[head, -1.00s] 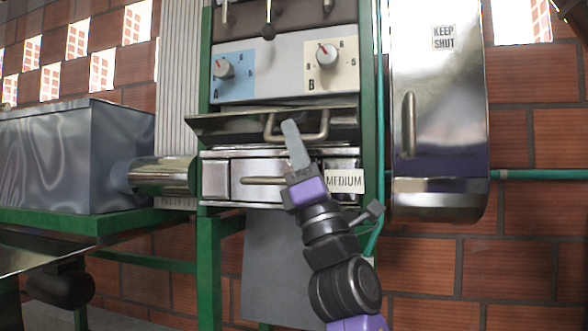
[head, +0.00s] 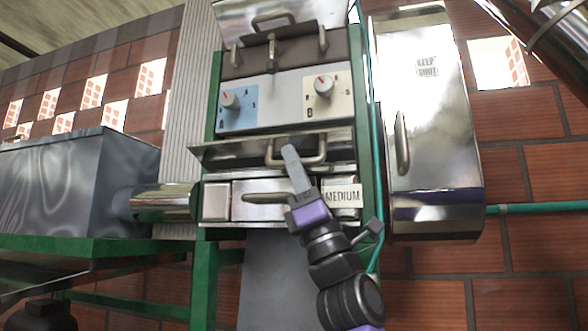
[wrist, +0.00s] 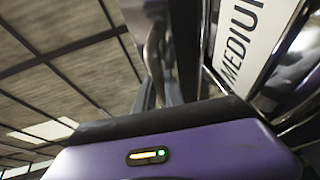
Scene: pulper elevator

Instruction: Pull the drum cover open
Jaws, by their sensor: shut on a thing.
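The drum cover (head: 225,154) is a wide shiny metal flap below the dial panel, with a U-shaped handle (head: 322,158). It sticks out at a slant from the green-framed machine. My gripper (head: 290,152) reaches up from below, and its narrow grey fingers are shut at the cover's handle. The fingers hide part of the handle. In the wrist view, my purple gripper body (wrist: 175,155) fills the bottom, and the grip itself is hard to make out.
A drawer-like metal front with a MEDIUM label (head: 342,196) sits just below the cover. Dials A (head: 231,101) and B (head: 323,86) are above. A tall metal door (head: 430,120) with a handle stands close on the right. A metal tank (head: 70,185) stands left.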

